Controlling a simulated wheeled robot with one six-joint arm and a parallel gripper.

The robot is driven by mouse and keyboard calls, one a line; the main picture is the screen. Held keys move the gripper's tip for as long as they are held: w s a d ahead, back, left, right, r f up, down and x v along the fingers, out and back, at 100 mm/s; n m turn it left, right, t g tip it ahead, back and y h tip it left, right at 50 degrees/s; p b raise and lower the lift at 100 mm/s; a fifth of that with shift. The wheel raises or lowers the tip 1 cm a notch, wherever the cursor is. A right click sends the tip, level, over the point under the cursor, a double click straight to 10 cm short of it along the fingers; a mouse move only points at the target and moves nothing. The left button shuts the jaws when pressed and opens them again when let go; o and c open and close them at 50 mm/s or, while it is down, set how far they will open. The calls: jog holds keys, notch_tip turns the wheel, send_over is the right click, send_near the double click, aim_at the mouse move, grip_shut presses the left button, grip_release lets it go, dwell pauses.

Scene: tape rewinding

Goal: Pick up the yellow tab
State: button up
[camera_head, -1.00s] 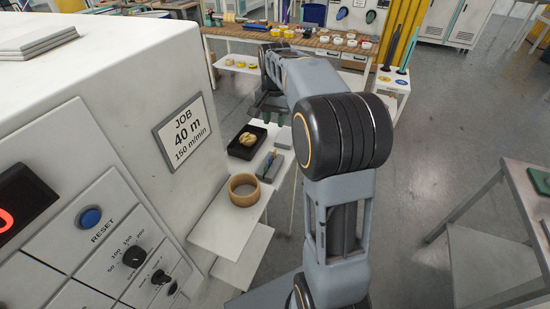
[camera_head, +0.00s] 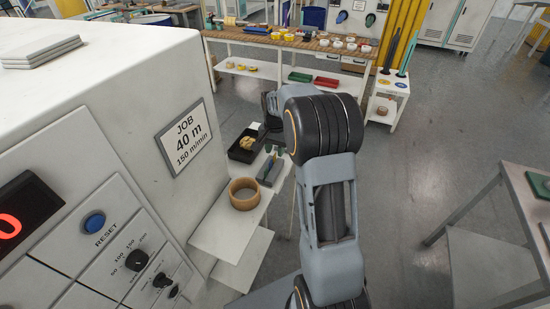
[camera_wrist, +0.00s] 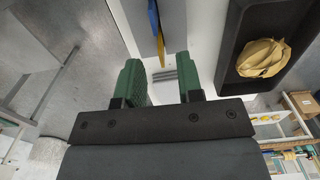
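In the wrist view a narrow yellow piece (camera_wrist: 160,46), which looks like the yellow tab, shows just beyond the fingertips, beside a blue strip (camera_wrist: 153,14). My gripper (camera_wrist: 161,74) is open, with its two green fingers apart and nothing seen held between them. The yellow piece lies roughly in line with the gap between the fingers. I cannot tell how far below them it is. In the head view a small blue and grey-green item (camera_head: 267,167) sits on the white shelf (camera_head: 222,234). My arm partly hides that area, and no yellow tab can be made out there.
A tan tape ring (camera_head: 244,194) stands on the shelf. Behind it is a black tray (camera_head: 237,153) holding crumpled tan material (camera_wrist: 262,58). The white machine (camera_head: 60,120) rises close on the left. A metal table (camera_head: 510,185) stands at the right, with open floor between.

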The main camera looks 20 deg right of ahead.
aim_at(275, 155)
jog(key=shift+a+f, duration=0.1)
jog(key=shift+f, duration=1.4)
jog(key=shift+c, duration=0.4)
grip_shut()
